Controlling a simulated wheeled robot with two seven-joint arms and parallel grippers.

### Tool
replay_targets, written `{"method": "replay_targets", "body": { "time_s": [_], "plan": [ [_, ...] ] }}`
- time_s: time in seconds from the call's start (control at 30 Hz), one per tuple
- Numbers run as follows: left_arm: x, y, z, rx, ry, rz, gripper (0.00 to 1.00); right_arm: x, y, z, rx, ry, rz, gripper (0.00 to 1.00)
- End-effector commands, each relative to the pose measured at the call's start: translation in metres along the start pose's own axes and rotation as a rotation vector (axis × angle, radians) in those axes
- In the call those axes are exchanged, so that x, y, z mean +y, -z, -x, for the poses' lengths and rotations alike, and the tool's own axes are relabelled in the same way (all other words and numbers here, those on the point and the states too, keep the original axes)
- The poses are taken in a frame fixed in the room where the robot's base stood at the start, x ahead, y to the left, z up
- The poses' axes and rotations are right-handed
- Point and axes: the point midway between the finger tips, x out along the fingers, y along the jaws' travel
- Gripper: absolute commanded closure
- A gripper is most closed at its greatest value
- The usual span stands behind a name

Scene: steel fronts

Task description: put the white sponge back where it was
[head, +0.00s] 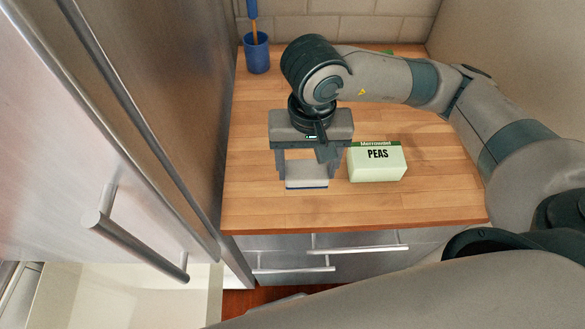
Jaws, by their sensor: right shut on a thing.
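The white sponge (306,172), pale on top with a dark blue lower edge, is between the fingers of my right gripper (308,174) in the head view. The gripper points down over the wooden counter and is shut on the sponge, one finger at each side. I cannot tell whether the sponge touches the counter or hangs just above it. My left gripper is not in view.
A pale box of peas (377,164) with a green edge stands close right of the gripper. A blue cup (257,54) with a brush is at the back left. The wooden counter (420,205) is clear in front. A steel door with a bar handle (135,245) is at left.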

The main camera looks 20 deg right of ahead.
Motion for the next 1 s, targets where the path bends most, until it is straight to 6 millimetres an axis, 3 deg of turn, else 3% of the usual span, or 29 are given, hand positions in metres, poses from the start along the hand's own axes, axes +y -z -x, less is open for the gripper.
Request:
{"method": "replay_targets", "body": {
  "time_s": [0.2,0.4,0.77,1.0],
  "plan": [
    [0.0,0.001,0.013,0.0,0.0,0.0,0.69,-0.019,0.025,-0.017,-0.004,0.0,-0.003,0.52],
    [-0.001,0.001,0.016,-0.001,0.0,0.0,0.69,-0.026,0.038,-0.027,0.0,0.0,-0.001,0.52],
    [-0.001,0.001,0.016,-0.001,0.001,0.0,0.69,-0.027,0.038,-0.029,0.0,0.0,-0.001,0.52],
    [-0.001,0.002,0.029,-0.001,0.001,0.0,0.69,-0.026,0.036,-0.048,-0.004,-0.003,-0.001,0.52]
  ]
}}
